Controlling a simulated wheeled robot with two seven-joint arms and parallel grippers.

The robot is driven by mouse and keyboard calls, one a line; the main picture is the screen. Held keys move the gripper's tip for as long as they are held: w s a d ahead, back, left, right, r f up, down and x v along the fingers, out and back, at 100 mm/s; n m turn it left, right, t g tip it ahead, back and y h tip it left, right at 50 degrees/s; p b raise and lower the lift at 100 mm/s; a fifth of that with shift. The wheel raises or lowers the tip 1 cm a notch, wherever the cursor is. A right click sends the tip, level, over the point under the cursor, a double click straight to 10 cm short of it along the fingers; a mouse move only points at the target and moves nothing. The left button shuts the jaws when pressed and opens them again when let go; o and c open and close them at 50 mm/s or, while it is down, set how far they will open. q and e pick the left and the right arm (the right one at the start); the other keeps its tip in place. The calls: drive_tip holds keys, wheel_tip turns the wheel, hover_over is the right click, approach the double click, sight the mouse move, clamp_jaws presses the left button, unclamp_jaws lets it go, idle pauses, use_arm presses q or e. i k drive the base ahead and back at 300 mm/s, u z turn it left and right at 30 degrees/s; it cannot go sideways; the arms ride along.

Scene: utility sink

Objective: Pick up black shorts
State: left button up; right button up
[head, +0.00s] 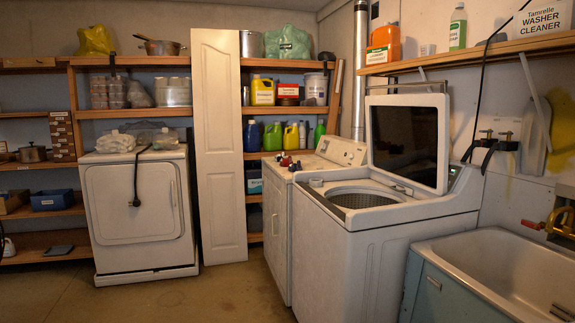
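I cannot make out any black shorts in the head view. The open top-load washer (345,245) stands right of centre with its lid (408,143) raised; part of its drum (362,198) shows, and I see no dark cloth in it. A small dark flat thing (60,250) lies on the bottom left shelf, too small to identify. Neither of my grippers is in view.
A white dryer (135,210) stands at the left and a utility sink (500,270) at the right front. A second white machine (283,225) adjoins the washer. A white panel (218,150) leans on the shelves. The left floor (170,305) is clear.

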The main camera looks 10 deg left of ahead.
sight(279, 157)
drive_tip(key=u, duration=0.4)
drive_tip(key=i, duration=1.1)
drive_tip(key=u, duration=0.9)
drive_tip(key=i, duration=2.35)
drive_tip(key=z, duration=0.55)
drive_tip(key=i, duration=2.2)
drive_tip(key=z, duration=0.95)
